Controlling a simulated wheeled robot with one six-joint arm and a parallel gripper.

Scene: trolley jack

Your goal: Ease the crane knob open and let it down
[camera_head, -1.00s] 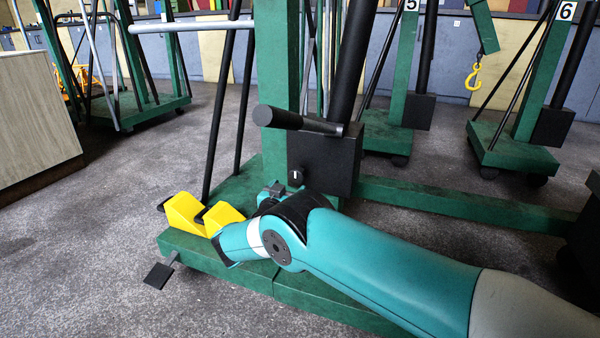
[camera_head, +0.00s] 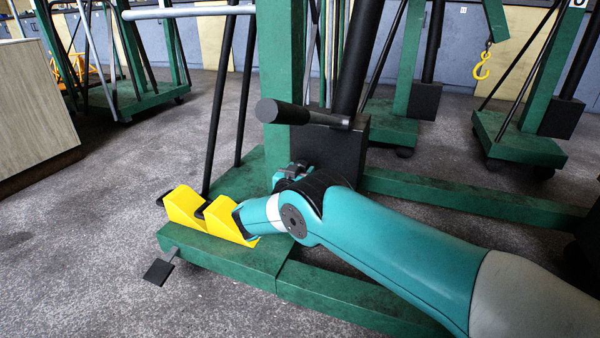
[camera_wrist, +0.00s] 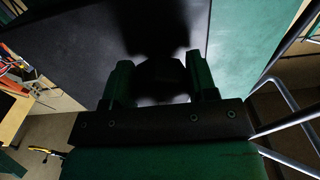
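The engine crane is green, with an upright mast (camera_head: 284,60) and a black pump block (camera_head: 353,150) at its foot. The crane knob is hidden behind my wrist in the head view. In the wrist view a dark, shadowed shape that looks like the knob (camera_wrist: 160,75) lies between the two fingers of my gripper (camera_wrist: 160,84), against the black block face. The fingers stand apart on either side of it. Shadow hides whether they touch it. In the head view my gripper (camera_head: 292,172) is at the block's front left.
A black-gripped pump handle (camera_head: 285,113) sticks out above my wrist. Yellow wedge-shaped pieces (camera_head: 183,207) sit on the green base (camera_head: 225,255), left of my arm. A black pedal (camera_head: 158,272) juts out at the front. Other cranes stand behind; grey floor is open at left.

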